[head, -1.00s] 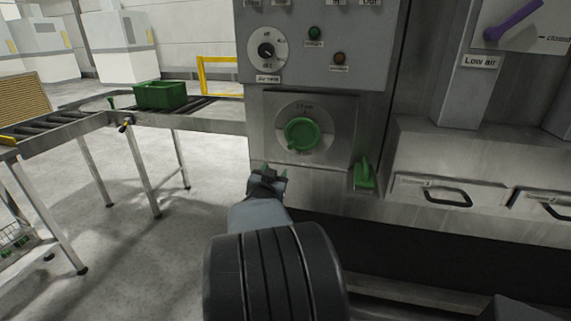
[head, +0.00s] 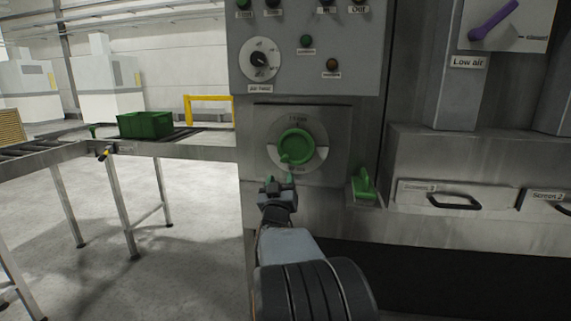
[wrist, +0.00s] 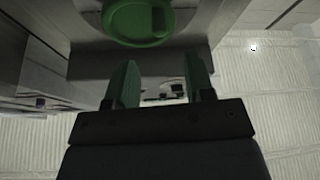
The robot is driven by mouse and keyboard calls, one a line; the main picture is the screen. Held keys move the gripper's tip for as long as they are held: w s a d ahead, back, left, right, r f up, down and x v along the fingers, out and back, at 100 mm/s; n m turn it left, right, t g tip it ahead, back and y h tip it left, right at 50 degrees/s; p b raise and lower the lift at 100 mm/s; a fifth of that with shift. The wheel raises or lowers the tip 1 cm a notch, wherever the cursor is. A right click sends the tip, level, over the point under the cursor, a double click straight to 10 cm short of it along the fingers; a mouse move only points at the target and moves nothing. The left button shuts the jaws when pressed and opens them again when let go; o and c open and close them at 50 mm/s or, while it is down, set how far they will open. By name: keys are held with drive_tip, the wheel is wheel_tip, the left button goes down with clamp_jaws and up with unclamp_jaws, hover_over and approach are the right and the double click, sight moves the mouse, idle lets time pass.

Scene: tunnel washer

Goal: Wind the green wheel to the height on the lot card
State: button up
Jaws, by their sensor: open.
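The green wheel (head: 296,147) is a round knob on a grey dial plate on the front of the machine, with a small handle at its lower left and small lettering above and below that I cannot read. In the wrist view the wheel (wrist: 138,20) shows at the top, cut off by the frame edge. My gripper (head: 277,180) is just below the wheel, apart from it. In the wrist view its two green fingertips (wrist: 160,82) stand apart with nothing between them. I cannot make out a lot card in these views.
A green lever (head: 363,184) juts out right of the wheel. A control panel (head: 310,60) with a small dial and lamps is above. Drawers (head: 450,197) with black handles are at the right. A conveyor with a green crate (head: 145,125) stands left over open floor.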

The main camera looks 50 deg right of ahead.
sight(284, 162)
drive_tip(key=x, duration=0.8)
drive_tip(key=shift+w+d+r+p, duration=0.1)
drive_tip(key=shift+d+r+p, duration=0.1)
drive_tip(key=shift+p, duration=0.1)
drive_tip(key=shift+c, duration=0.3)
